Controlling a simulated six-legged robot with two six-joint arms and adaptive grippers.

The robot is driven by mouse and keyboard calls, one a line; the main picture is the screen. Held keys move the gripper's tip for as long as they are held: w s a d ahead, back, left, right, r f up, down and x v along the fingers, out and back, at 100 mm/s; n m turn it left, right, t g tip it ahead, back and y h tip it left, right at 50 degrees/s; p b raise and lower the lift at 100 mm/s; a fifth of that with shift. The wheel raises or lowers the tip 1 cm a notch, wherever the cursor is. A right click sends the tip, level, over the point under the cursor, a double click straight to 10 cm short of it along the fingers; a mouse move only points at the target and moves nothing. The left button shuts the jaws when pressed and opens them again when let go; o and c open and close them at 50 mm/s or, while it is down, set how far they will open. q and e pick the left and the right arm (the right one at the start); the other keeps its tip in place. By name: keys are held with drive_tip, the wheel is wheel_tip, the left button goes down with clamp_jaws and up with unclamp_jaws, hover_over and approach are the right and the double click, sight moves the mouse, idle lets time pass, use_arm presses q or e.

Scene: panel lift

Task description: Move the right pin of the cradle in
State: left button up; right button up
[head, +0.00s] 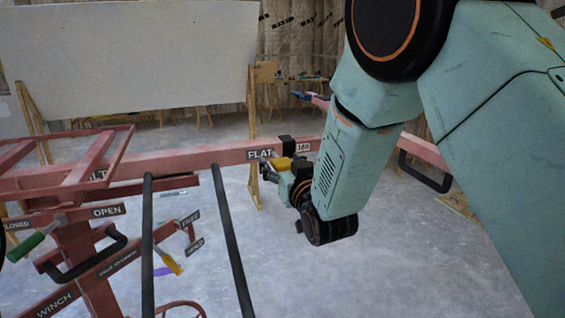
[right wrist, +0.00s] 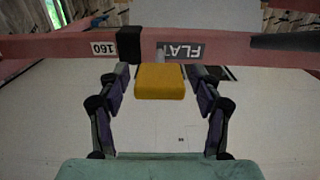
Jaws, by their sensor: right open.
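The right pin has a yellow block-shaped knob (head: 282,163) at the red cradle beam (head: 208,158), beside the FLAT label (head: 259,154). In the right wrist view, the knob (right wrist: 160,83) sits in the middle, with a short grey shank behind it reaching the beam. My right gripper (head: 276,173) is at the knob. In the right wrist view, its two fingers (right wrist: 160,76) stand apart, one on each side of the knob, with gaps showing between. My left gripper is not in view.
A black clamp (right wrist: 129,44) sits on the beam beside the 160 label. A black handle (head: 425,171) hangs on the beam at right. The winch frame (head: 85,255) with OPEN and CLOSED labels fills the left. A large pale panel (head: 130,55) stands behind. Grey floor is clear below my right arm.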

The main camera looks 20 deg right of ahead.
drive_tip(key=shift+s+a, duration=0.1)
drive_tip(key=shift+a, duration=0.1)
drive_tip(key=shift+c, duration=0.2)
drive_tip(key=shift+d, duration=0.35)
drive_tip(key=c, duration=0.4)
drive_tip(key=shift+a, duration=0.2)
drive_tip(key=c, duration=0.5)
drive_tip(key=shift+d, duration=0.1)
clamp_jaws()
